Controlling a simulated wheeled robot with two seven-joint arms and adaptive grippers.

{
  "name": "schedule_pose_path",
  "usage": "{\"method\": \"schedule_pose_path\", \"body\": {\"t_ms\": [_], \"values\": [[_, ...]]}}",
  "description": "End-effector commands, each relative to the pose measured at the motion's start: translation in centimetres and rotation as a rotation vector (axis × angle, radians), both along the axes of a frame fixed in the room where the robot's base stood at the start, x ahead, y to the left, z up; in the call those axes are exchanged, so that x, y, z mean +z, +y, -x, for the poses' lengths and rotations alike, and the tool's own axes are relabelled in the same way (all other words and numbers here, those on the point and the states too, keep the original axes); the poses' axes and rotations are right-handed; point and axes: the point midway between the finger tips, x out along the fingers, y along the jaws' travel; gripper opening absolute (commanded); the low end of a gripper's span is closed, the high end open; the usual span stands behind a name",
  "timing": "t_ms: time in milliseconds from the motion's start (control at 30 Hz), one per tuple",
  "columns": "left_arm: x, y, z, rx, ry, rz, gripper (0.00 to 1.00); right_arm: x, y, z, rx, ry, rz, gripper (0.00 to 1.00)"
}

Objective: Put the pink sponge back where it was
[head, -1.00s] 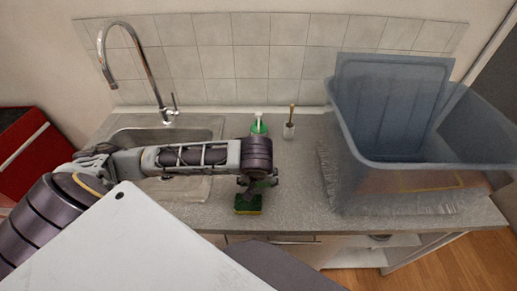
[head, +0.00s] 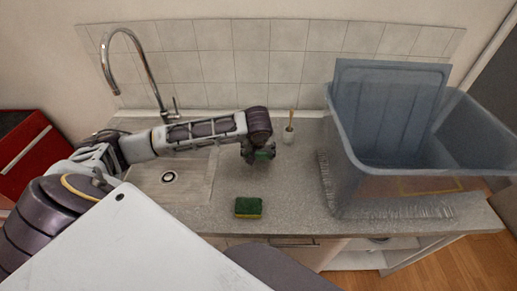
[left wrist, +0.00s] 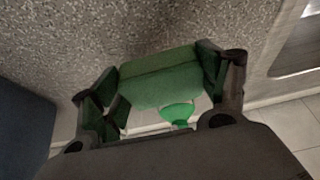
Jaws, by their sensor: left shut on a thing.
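No pink sponge shows in either view. My left gripper (head: 258,152) is above the counter, behind a green sponge with a yellow lower layer (head: 248,207) that lies flat near the counter's front edge. In the left wrist view the gripper (left wrist: 160,85) is shut on a green block (left wrist: 158,77), held between its two fingers. The block looks sponge-like, but I cannot tell what it is for sure. My right gripper is not in view.
A sink (head: 172,182) with a tall tap (head: 150,80) is at the left. A small white pot with a brush (head: 288,134) stands near the wall. A large grey-blue bin (head: 395,125) fills the right. A green bottle (left wrist: 177,112) shows beyond the block.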

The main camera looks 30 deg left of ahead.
Motion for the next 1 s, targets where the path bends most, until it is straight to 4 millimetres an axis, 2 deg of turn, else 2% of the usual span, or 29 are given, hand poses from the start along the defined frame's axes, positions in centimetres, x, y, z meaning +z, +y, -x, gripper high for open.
{"method": "schedule_pose_path", "body": {"t_ms": [200, 400, 800, 1000], "values": [[0.1, 1.5, -2.5, 0.002, 0.0, 0.001, 0.52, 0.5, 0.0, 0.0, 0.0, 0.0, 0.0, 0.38], [0.0, 2.3, -3.9, 0.001, 0.0, 0.0, 0.52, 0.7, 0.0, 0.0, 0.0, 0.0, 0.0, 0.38], [-0.1, 2.4, -4.0, 0.0, 0.001, 0.001, 0.52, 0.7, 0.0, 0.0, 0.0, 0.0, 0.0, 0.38], [-1.5, 2.4, -3.9, 0.001, 0.004, 0.0, 0.52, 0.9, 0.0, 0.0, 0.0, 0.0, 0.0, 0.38]]}}
